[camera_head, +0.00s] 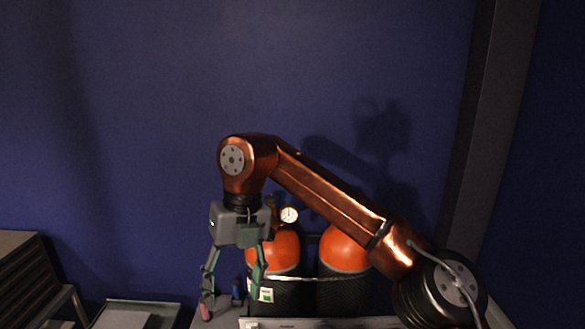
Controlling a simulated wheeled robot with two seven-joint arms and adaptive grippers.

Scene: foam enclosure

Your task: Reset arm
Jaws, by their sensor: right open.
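My right arm comes in from the lower right and bends down at its far end. My right gripper (232,302) points downward and is open, with a gap between its two fingers. No object shows between the fingertips. It hangs in front of and to the left of two orange-topped cylinders. My left gripper is not in view.
The orange-topped cylinders, one left (281,252) and one right (342,252), stand behind my arm, with a gauge (289,214) by the left one. A grey drawer unit (28,275) is at the left, a tray (135,314) at the bottom. A post (490,120) rises against the blue wall (250,70).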

